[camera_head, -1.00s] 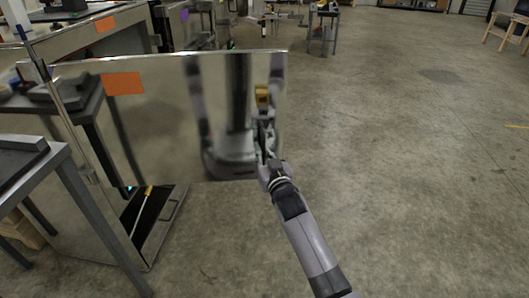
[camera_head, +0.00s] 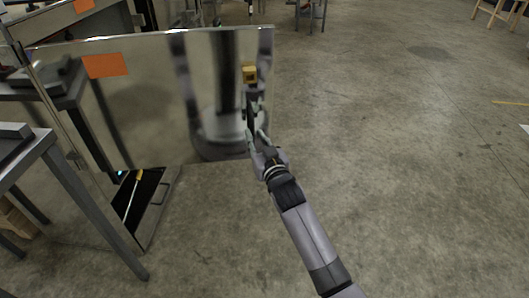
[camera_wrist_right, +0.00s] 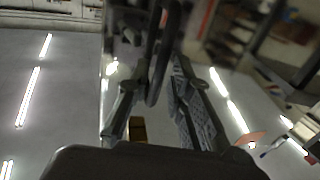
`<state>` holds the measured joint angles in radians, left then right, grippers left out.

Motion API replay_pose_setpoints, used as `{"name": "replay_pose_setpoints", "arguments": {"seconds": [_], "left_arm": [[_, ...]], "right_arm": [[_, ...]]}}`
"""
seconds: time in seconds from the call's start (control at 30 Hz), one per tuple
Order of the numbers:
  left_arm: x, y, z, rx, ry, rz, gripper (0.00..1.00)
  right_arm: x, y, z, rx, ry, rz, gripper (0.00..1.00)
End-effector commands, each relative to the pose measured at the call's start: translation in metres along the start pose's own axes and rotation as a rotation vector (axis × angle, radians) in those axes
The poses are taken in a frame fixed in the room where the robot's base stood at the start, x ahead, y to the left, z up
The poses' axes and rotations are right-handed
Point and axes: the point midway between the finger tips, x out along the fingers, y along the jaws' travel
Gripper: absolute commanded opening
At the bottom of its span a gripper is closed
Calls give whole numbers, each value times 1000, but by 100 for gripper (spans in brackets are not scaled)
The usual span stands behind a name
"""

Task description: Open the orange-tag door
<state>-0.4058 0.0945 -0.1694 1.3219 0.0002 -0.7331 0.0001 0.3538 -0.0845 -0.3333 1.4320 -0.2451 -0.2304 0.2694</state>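The door (camera_head: 150,125) is a shiny metal panel with an orange tag (camera_head: 105,65) at its upper left. In the head view it stands out to the right from the metal frame at the left. My right gripper (camera_head: 255,128) is at the door's right part, just below a yellow piece (camera_head: 249,74). In the right wrist view a dark bar-like handle (camera_wrist_right: 163,55) runs between the two fingers, which stand apart; contact with it is unclear. The yellow piece also shows there (camera_wrist_right: 138,129). My left gripper is not in view.
A grey-legged table (camera_head: 60,165) stands close at the left. Below the door is an open dark tray (camera_head: 150,205) holding a yellow-handled tool (camera_head: 134,192). Another orange tag (camera_head: 84,5) is on a unit behind.

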Motion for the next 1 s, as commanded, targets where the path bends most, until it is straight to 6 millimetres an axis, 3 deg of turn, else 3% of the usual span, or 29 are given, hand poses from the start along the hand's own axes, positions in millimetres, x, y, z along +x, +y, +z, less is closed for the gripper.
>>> {"name": "replay_pose_setpoints", "arguments": {"seconds": [0.2, 0.4, 0.87, 0.97, 1.0], "left_arm": [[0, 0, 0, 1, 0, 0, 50], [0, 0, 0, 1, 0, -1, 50], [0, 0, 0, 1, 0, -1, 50], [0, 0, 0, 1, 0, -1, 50], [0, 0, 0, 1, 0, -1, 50]], "right_arm": [[-46, 0, 1, 1, -1, 0, 20], [-75, 1, 0, 0, 0, 1, 20], [-83, 1, 1, 0, -2, 1, 16], [-87, 4, 23, 1, -50, 9, 10], [-92, 7, 43, 2, -93, 15, 7]]}}
